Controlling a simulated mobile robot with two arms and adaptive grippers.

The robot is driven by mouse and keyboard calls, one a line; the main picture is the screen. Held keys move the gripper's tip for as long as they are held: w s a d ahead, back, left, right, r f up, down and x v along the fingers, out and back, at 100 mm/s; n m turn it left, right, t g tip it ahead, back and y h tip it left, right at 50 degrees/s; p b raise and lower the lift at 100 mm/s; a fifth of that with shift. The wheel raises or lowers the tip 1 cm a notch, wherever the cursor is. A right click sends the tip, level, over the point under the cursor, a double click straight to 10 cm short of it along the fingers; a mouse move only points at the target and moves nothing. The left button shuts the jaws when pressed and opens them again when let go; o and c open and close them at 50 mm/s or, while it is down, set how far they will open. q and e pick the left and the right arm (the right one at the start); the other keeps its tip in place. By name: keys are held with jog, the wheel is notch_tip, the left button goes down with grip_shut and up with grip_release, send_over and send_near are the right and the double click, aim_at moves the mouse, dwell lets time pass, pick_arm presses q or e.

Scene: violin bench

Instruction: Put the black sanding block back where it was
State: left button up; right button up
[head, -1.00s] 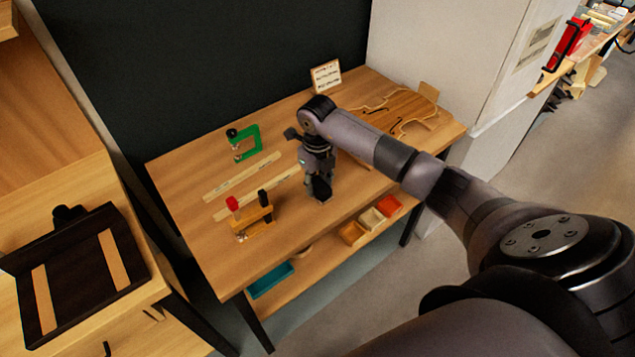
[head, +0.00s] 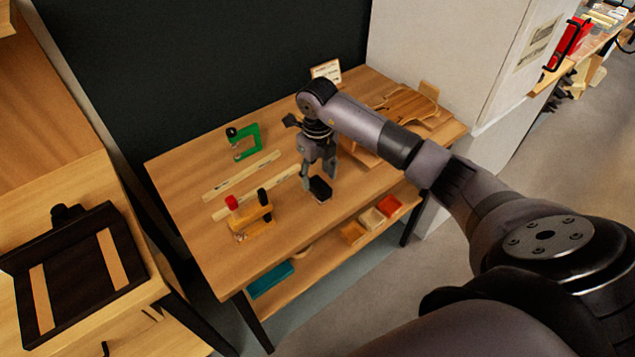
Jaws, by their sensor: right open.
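The black sanding block (head: 320,188) rests on the wooden bench (head: 285,222), towards its front edge. My right gripper (head: 318,179) is just above and behind the block, pointing down. Its fingers are apart, and part of the block's far side is hidden by them. I cannot tell whether a finger still touches the block. My left gripper is not in view.
A clamp with red and black handles (head: 252,217) stands left of the block. Wooden strips (head: 242,176) and a green clamp (head: 245,141) lie behind it. A violin body (head: 408,104) lies at the right. Coloured bins (head: 372,218) sit on the shelf below.

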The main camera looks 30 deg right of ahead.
aim_at(318, 182)
notch_tip(318, 182, up, 9)
jog(key=b, duration=0.1)
jog(key=shift+f, duration=0.2)
